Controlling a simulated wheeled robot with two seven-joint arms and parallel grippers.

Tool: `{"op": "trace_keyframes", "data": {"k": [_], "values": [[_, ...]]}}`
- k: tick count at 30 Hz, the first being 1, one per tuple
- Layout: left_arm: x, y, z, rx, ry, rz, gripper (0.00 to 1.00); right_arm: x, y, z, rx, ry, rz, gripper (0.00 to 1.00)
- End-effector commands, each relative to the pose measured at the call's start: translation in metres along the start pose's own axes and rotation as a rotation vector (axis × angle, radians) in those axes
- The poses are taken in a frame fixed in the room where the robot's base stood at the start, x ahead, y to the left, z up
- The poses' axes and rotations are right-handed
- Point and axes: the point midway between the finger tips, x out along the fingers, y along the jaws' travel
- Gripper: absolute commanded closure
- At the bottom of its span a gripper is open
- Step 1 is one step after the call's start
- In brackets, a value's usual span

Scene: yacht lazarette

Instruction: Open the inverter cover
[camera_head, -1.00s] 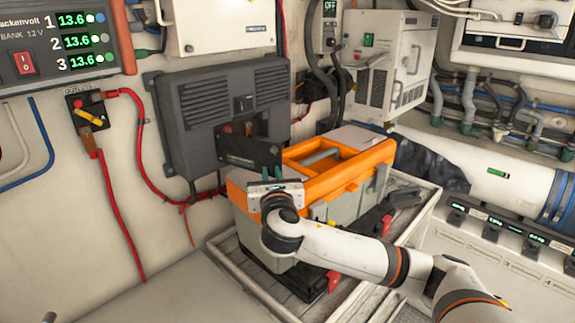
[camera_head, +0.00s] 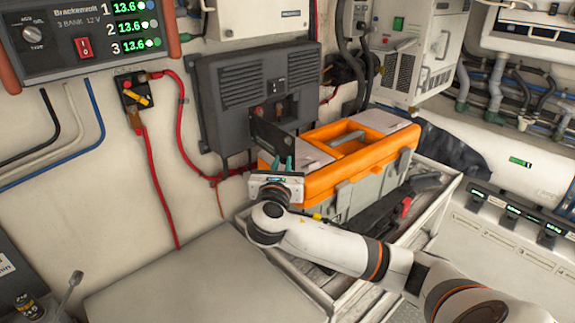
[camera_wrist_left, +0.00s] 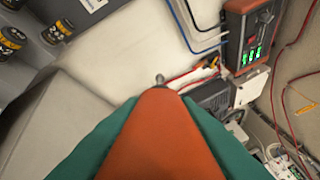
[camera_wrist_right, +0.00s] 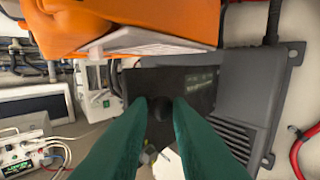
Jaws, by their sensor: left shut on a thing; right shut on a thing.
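The inverter (camera_head: 236,92) is a dark grey vented box on the wall. Its small black cover (camera_head: 270,139) stands swung out from an opening where red terminals (camera_head: 279,109) show. My right gripper (camera_head: 278,164) is at the cover's free end. In the right wrist view its teal fingers are shut on a round black knob (camera_wrist_right: 161,108) on the cover (camera_wrist_right: 187,84). My left gripper (camera_wrist_left: 160,105) is outside the head view; in its wrist view its teal fingers are shut on a smooth orange-red thing (camera_wrist_left: 162,140), which I cannot identify.
An orange-topped grey toolbox (camera_head: 372,150) stands right beside the cover and my right gripper, on a rimmed tray (camera_head: 318,292). Red cables (camera_head: 180,130) run left of the inverter. A battery panel (camera_head: 95,35) hangs upper left. A bare light-grey surface (camera_head: 195,280) lies in front.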

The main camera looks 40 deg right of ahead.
Motion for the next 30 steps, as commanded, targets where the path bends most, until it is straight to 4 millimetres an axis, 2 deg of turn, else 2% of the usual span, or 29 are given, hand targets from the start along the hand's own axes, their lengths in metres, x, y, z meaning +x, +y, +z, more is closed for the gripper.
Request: {"op": "trace_keyframes", "data": {"k": [1,3,4,7,8,30], "values": [[0.0001,-0.0016,0.0009,0.0,-0.001,-0.002,1.0,0.0025,-0.0035,-0.0135,0.014,0.028,-0.016,1.0],[0.0,-0.0016,0.0009,0.001,-0.001,-0.002,1.0,0.0025,-0.0034,-0.0135,0.014,0.028,-0.016,1.0],[0.0,-0.0016,0.0009,0.001,-0.001,-0.002,1.0,0.0025,-0.0033,-0.0135,0.014,0.028,-0.016,0.79],[0.0001,-0.0016,0.0009,0.001,-0.001,-0.002,1.0,0.0025,-0.0035,-0.0136,0.014,0.028,-0.016,0.62],[0.0001,-0.0015,0.0009,0.001,-0.001,-0.002,1.0,0.0025,-0.0035,-0.0135,0.013,0.028,-0.017,0.61],[0.0001,-0.0009,0.0006,0.001,-0.001,-0.002,1.0,0.0016,-0.005,-0.0081,0.008,0.017,-0.022,0.61]]}}
